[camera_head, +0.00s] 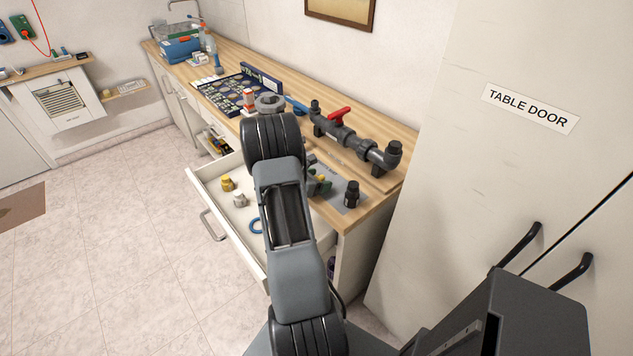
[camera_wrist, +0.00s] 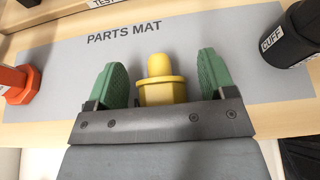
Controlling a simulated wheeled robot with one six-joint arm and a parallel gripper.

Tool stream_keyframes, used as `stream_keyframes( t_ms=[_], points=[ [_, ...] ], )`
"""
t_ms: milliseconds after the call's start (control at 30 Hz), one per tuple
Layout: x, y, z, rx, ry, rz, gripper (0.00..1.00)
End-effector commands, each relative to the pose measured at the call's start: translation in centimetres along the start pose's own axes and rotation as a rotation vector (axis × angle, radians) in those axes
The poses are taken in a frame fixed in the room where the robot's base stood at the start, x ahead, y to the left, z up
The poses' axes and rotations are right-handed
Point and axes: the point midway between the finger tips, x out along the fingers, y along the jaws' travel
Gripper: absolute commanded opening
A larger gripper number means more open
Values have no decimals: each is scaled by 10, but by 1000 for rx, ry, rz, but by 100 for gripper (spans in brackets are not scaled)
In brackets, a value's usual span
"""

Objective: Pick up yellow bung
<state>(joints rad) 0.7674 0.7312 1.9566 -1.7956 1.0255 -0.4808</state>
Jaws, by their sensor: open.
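The fingers are open, with a visible gap on each side of the bung. The dark palm edge covers the near part of the bung. In the head view my gripper (camera_head: 318,184) is low over the mat (camera_head: 341,189), partly hidden by my arm, and the bung is hard to make out there.
A black cuff (camera_wrist: 294,38) stands right of my gripper, and an orange fitting (camera_wrist: 14,84) stands left. The open drawer (camera_head: 203,188) holds a yellow fitting (camera_head: 227,184), a pale fitting (camera_head: 239,200) and a blue ring (camera_head: 256,225). A grey pipe with red valve (camera_head: 339,116) lies behind.

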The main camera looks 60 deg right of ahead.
Motion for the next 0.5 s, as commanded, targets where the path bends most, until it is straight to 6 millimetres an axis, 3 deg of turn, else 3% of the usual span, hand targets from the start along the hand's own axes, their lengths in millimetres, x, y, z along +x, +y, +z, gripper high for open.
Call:
stream_keyframes(
  t_ms=[133,500],
  points=[
    [0,0,0,0,0,0,75],
    [0,0,0,0,0,0,40]
  ],
)
